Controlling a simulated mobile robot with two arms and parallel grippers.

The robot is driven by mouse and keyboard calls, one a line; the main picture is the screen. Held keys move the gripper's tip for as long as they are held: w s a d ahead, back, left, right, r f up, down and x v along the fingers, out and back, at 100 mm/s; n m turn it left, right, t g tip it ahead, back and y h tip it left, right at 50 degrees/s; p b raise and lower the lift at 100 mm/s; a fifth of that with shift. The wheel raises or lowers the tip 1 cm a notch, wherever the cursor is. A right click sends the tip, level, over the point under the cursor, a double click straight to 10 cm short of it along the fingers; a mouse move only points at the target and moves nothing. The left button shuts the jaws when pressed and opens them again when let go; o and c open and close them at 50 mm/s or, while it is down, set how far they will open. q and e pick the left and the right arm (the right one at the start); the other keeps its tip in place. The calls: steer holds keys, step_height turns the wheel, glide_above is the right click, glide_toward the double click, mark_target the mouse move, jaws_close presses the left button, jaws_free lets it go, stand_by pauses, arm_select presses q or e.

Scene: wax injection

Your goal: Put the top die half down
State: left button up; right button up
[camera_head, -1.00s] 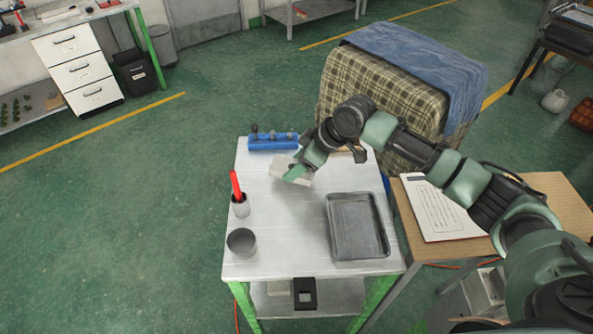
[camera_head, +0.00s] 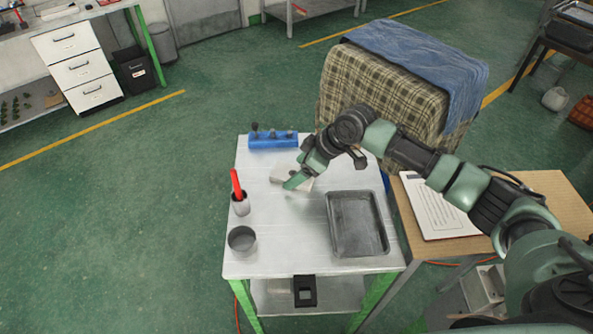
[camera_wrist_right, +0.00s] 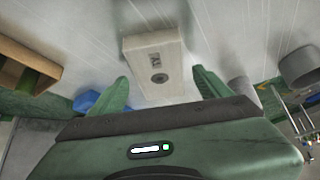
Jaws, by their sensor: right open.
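A pale grey die block (camera_head: 281,175) rests on the white table, partly hidden by my right gripper in the head view. In the wrist view, the block (camera_wrist_right: 155,62) shows a round dark hole and a small marked patch on its upper face. I cannot tell whether it is one die half or two stacked. My right gripper (camera_head: 293,184) is open just beside the block. Its two fingers (camera_wrist_right: 165,92) are spread wide in the wrist view, with the block beyond them and no contact visible. My left gripper is not in view.
A blue holder (camera_head: 273,141) stands at the table's back. A cup with a red-handled tool (camera_head: 240,203) and a grey pot (camera_head: 241,241) stand at left. A dark metal tray (camera_head: 358,252) lies at right. The table's front middle is clear.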

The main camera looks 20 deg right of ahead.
steer(key=b+v, duration=0.1)
steer(key=v, duration=1)
steer(key=shift+b, duration=0.35)
steer(key=shift+s, duration=0.1)
